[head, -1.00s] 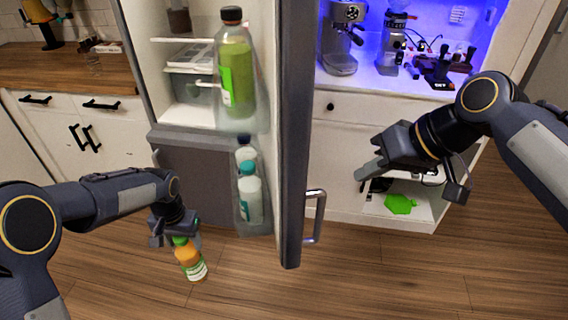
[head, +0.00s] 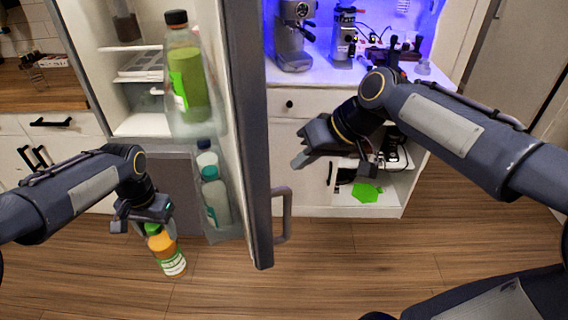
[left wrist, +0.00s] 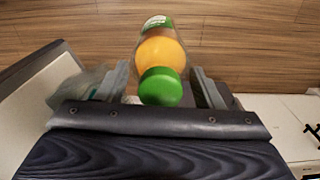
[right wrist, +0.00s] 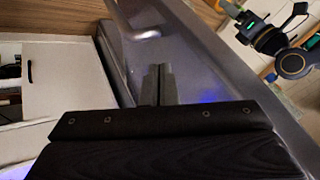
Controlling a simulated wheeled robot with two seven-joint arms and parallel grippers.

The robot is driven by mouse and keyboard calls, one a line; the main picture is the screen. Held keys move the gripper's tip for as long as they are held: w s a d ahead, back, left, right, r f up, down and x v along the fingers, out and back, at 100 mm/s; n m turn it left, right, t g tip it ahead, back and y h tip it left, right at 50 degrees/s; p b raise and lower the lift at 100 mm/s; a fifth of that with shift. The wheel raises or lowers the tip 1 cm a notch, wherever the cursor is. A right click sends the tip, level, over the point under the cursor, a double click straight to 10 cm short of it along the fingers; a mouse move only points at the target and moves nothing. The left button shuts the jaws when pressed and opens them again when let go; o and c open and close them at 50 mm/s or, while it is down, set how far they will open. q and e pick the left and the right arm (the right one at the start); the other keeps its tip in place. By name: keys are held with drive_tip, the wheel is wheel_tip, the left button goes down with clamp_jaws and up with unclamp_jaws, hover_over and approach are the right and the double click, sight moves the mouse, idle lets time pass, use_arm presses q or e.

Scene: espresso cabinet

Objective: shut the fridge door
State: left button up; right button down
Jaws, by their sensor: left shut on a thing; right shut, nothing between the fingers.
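The fridge door (head: 250,130) stands wide open, its edge toward me and its handle (head: 284,215) on the right side. The door shelves hold a green bottle (head: 187,80) and bottles with white and teal caps (head: 214,195). My left gripper (head: 148,222) is left of the door, shut on an orange juice bottle with a green cap (head: 167,252); the bottle also shows in the left wrist view (left wrist: 161,65). My right gripper (head: 302,160) is shut and empty, right of the door and above its handle. In the right wrist view its fingers (right wrist: 158,75) point toward the door's outer face.
The fridge interior (head: 140,122) is open at the left with shelves inside. The espresso cabinet (head: 300,130) stands behind my right arm, with a green item (head: 366,192) on its low shelf. A wooden counter (head: 50,90) is far left. The floor in front is clear.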

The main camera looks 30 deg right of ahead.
drive_tip(key=shift+w+a+f+p, duration=0.1)
drive_tip(key=shift+w+a+p, duration=0.15)
drive_tip(key=shift+a, duration=0.75)
drive_tip(key=shift+w+a+p, duration=0.15)
drive_tip(key=shift+a+p, duration=0.1)
drive_tip(key=shift+a, duration=0.75)
